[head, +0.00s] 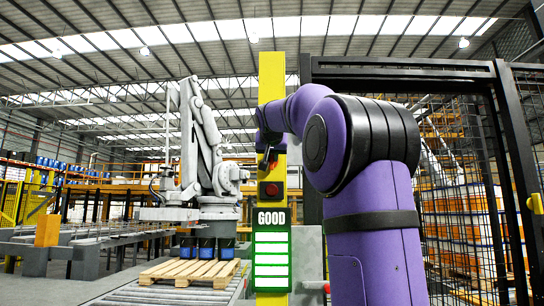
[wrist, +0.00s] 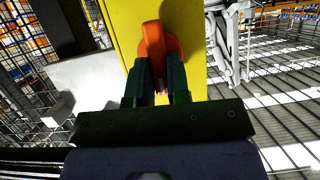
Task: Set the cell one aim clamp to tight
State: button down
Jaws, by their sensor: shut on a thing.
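The aim clamp shows in the wrist view as an orange-red lever (wrist: 153,42) on a round orange-red base, mounted on a yellow post (wrist: 118,18). My gripper (wrist: 158,70) is shut on the lever, with one dark green finger on each side of it. In the head view my gripper (head: 268,152) is at the yellow post (head: 271,80), above a red round knob or button (head: 272,189). There the lever is mostly hidden by my gripper and too small to read. A sign (head: 271,248) low on the post reads GOOD above several green bars.
A pallet (head: 190,272) with several dark pails (head: 206,248) stands on a roller conveyor left of the post. A grey-white palletising robot (head: 200,150) stands behind it. A black mesh fence (head: 463,190) with a dark frame closes off the right side.

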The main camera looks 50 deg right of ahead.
dwell(0.3)
jog(key=c, duration=1.1)
grip_release()
jog(key=v, duration=1)
jog(key=shift+s+a+r, duration=0.15)
jog(key=shift+a, duration=0.2)
jog(key=s+a+f+n+y, duration=0.2)
jog(key=a+f+n+y, duration=0.1)
jog(key=a+f, duration=0.6)
jog(key=s+a+f+n+y, duration=0.2)
jog(key=a+f, duration=0.5)
jog(key=f, duration=0.4)
jog(key=s+a+f+n+g+y, duration=0.1)
jog(key=s+a+f, duration=0.2)
jog(key=s+f, duration=0.2)
jog(key=s+a+f+n+g+y, duration=0.1)
jog(key=s+a+f, duration=0.3)
jog(key=f, duration=0.7)
jog(key=s+a+f+n+g+y, duration=0.1)
jog(key=s+a+f+n+y, duration=0.2)
jog(key=s+f, duration=0.3)
jog(key=shift+a+f+g, duration=0.2)
jog(key=shift+a+f, duration=0.15)
jog(key=shift+f, duration=0.45)
jog(key=shift+a+f+g, duration=0.2)
jog(key=shift+a+f, duration=0.1)
jog(key=shift+f, duration=0.5)
